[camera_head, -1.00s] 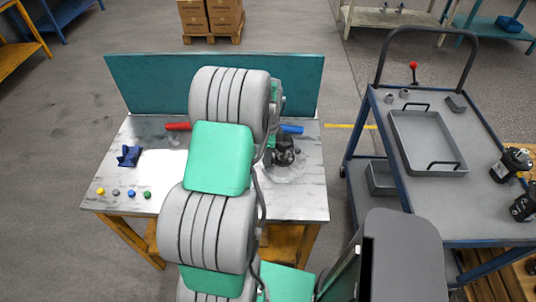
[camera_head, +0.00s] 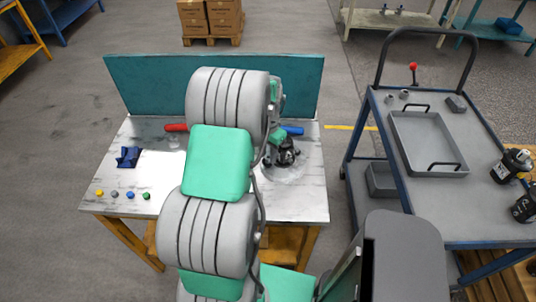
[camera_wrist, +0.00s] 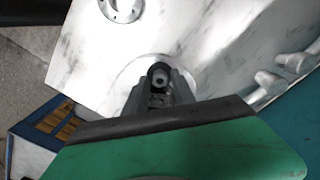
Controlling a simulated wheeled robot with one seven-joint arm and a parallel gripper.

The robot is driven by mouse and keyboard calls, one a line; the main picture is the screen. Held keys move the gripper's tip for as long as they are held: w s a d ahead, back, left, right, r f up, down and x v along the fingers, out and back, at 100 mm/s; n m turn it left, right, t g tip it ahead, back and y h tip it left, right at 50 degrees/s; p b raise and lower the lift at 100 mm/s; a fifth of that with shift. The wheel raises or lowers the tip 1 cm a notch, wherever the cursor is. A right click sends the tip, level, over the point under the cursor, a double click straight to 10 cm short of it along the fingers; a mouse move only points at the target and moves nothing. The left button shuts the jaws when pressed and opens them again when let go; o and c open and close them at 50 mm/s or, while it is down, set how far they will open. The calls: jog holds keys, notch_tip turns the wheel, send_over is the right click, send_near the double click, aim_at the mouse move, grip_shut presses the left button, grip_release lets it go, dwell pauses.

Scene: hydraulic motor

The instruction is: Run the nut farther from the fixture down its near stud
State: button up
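In the head view a black motor-like assembly (camera_head: 286,153) sits on a round pale base on the right of the workbench. My arm hides part of it. My gripper (camera_head: 279,141) is at this assembly, mostly hidden by the arm. In the wrist view my gripper (camera_wrist: 160,92) points at the bench, its two grey fingers on either side of a small dark ringed part (camera_wrist: 160,76) with a pale centre. Whether the fingers press on that part is unclear. I cannot tell the nuts and studs apart in either view.
The workbench (camera_head: 300,205) has a teal back panel (camera_head: 150,85). A cart (camera_head: 430,215) with a grey tray (camera_head: 405,125) stands to the right.

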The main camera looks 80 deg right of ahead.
jog(key=shift+n, duration=0.4)
grip_shut()
dwell(0.4)
jog(key=m+b, duration=0.1)
jog(key=m, duration=0.4)
jog(key=shift+f, duration=0.1)
jog(key=shift+m, duration=0.4)
